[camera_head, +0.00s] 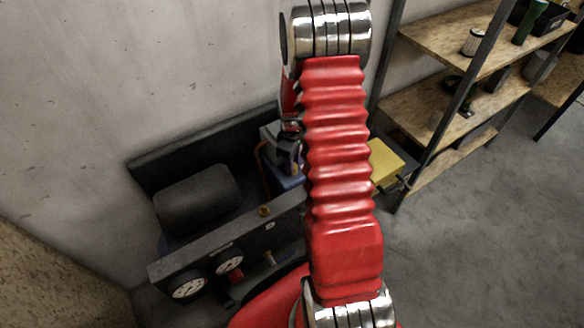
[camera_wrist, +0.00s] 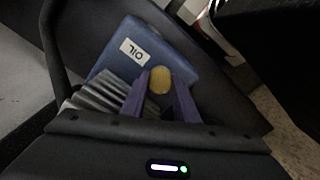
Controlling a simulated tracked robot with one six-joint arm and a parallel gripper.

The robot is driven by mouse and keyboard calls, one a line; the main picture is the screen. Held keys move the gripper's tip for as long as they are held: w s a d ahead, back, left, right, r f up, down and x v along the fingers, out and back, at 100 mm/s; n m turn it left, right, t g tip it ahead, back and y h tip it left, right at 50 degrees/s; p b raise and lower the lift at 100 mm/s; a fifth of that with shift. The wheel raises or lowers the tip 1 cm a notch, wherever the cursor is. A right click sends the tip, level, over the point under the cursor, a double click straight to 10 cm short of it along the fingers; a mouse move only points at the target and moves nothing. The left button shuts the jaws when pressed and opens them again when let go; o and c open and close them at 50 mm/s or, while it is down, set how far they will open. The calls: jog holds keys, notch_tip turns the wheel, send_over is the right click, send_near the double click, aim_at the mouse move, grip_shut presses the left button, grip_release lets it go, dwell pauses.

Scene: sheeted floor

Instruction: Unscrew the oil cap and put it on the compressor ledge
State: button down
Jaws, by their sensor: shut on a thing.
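The oil cap (camera_wrist: 160,79) is a round yellow cap in the wrist view, in front of a blue block (camera_wrist: 170,50) with a white OIL label. My gripper (camera_wrist: 160,90) has its two purple fingers on either side of the cap and is shut on it. I cannot tell whether the cap is seated on the block or clear of it. In the head view, the compressor (camera_head: 198,196) stands against the wall with a black cylinder and a dark front ledge (camera_head: 190,258). The blue block (camera_head: 290,180) shows partly beside my red arm, which hides much of this area; the cap is hidden there.
A yellow box (camera_head: 385,165) is right of my arm. A shelf rack (camera_head: 440,100) stands at right. The floor at lower right is clear.

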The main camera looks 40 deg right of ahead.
jog(key=n, duration=0.7)
dwell(0.3)
jog(key=c, duration=1.3)
grip_release()
jog(key=shift+c, duration=0.8)
